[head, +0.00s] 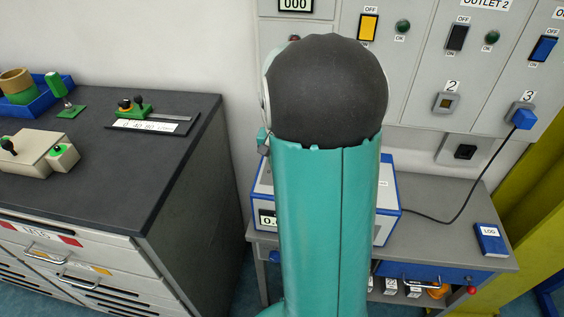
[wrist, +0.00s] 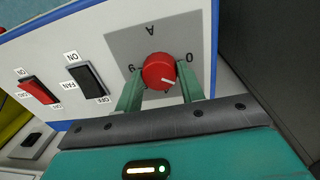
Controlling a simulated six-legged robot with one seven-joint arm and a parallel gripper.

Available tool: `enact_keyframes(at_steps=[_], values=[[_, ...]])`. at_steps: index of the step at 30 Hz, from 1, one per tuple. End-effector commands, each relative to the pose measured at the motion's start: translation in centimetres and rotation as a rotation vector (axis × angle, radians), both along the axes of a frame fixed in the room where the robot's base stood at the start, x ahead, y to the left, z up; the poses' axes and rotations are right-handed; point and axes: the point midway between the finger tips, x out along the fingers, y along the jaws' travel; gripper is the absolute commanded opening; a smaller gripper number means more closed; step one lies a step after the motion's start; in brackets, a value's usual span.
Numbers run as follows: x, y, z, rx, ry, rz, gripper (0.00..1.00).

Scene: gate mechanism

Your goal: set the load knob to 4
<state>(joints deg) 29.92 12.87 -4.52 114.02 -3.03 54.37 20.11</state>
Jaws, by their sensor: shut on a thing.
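The red round knob (wrist: 158,68) sits on a grey square panel of a white box with blue edges, seen upside down in the wrist view. A white pointer mark on it points to the lower right. The scale shows "A" above, "0" at the right and what looks like a 6 at the left; no "load" label can be read. My gripper (wrist: 160,86) is shut on the knob, one finger on each side. In the head view the box (head: 390,205) is mostly behind my arm, and the knob is hidden.
A red switch (wrist: 39,90) and a black fan switch (wrist: 88,80) are beside the knob. A blue log book (head: 490,239) lies on the grey bench (head: 440,255). A blue plug (head: 523,119) with a cable is in outlet 3. A dark-topped cabinet (head: 185,170) stands left.

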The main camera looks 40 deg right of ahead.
Motion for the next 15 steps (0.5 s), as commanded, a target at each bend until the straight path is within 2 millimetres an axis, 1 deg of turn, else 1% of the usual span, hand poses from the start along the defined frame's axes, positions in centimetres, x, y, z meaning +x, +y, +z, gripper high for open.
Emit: enact_keyframes(at_steps=[15], values=[[0.13,-0.16,0.09,-0.002,-0.003,-0.49,0.16]])
